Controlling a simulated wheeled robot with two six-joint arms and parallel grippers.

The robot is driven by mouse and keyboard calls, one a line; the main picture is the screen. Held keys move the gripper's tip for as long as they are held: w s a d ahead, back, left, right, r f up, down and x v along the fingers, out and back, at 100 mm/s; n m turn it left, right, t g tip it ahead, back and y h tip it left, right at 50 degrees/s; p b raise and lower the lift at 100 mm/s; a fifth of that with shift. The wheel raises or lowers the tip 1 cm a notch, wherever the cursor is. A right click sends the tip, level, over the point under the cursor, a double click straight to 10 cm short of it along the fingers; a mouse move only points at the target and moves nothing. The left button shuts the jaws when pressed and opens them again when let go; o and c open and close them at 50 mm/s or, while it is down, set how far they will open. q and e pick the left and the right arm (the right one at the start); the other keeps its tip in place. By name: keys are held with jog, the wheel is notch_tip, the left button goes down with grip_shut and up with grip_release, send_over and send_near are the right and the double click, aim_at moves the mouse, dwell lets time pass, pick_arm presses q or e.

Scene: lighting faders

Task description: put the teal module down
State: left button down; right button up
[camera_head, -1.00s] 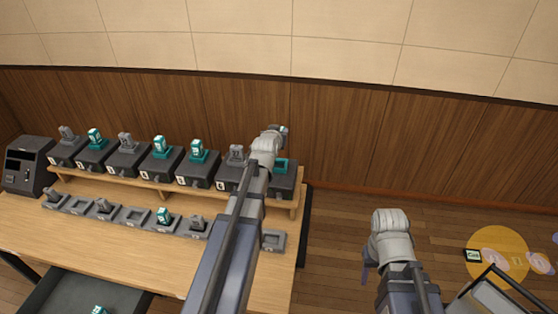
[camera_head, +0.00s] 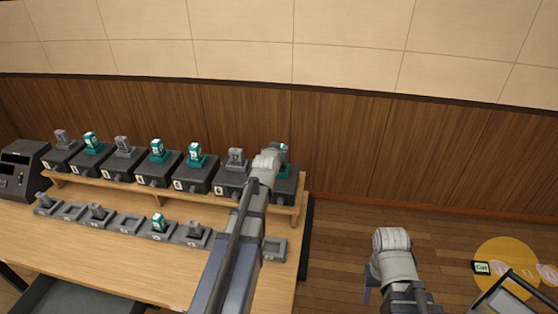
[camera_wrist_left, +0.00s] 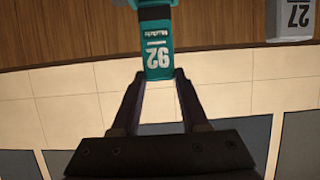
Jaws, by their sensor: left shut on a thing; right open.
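The teal part on that box shows behind my wrist. My arm hides most of the box, so I cannot tell there whether the module is fully seated. My right gripper (camera_head: 369,287) is open and empty, off the desk to the right.
Several dark boxes with grey or teal modules line the wooden shelf (camera_head: 160,194). In front lies a row of grey trays, including an empty one (camera_head: 274,249) at the right. A grey module (camera_wrist_left: 290,18) marked 27 shows in the wrist view. A wood-panelled wall stands behind.

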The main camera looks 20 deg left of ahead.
pick_arm(q)
jog(key=shift+f+b, duration=1.5)
jog(key=shift+f, duration=0.3)
jog(key=shift+f, duration=0.1)
jog(key=shift+c, duration=2.1)
grip_release()
jog(key=shift+r, duration=0.25)
jog(key=p+v, duration=0.4)
jog(key=v, duration=0.8)
jog(key=shift+p, duration=0.35)
